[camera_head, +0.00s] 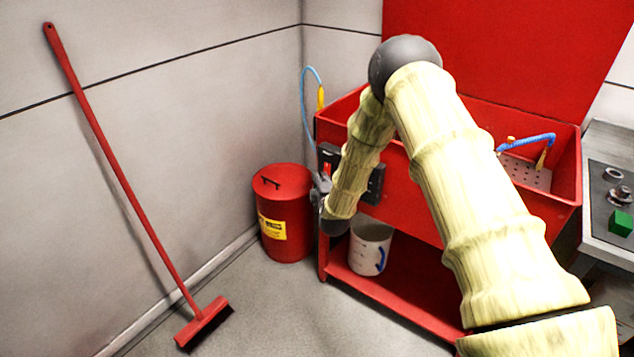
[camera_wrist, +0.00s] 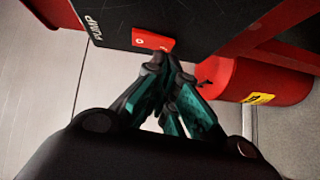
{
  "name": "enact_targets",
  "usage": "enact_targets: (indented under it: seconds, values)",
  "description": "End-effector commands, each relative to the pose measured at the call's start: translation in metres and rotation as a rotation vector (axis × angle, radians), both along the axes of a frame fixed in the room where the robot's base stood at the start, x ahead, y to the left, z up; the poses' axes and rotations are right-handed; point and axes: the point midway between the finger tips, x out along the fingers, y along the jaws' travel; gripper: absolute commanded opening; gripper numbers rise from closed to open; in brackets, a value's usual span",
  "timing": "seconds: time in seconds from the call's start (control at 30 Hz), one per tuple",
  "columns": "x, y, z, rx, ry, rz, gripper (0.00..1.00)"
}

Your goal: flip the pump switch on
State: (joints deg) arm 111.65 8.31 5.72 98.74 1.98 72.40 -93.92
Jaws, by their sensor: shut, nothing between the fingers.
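The pump switch is a red rocker (camera_wrist: 152,41) on a black plate (camera_wrist: 205,22) lettered PUMP, seen at the top of the wrist view. A small round mark shows near the rocker's left end. In the head view the red rocker (camera_head: 327,168) and black plate (camera_head: 375,185) sit on the front of the red wash tank (camera_head: 430,190), partly hidden by my arm. My gripper (camera_wrist: 168,60) is shut and empty. Its fingertips are right at the rocker's lower right edge; I cannot tell whether they touch. In the head view my gripper (camera_head: 320,188) is beside the plate.
A red lidded bin (camera_head: 284,215) stands left of the tank. A white bucket (camera_head: 370,245) is on the tank's lower shelf. A red broom (camera_head: 120,180) leans on the wall. A control panel with a green block (camera_head: 620,222) is at right. Floor in front is clear.

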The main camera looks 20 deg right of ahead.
Motion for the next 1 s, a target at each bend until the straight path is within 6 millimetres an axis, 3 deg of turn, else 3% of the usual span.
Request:
enact_targets:
  seconds: [1.0]
  values:
    - [0.0024,-0.0026,-0.0045,-0.040,-0.029,-0.001,0.00]
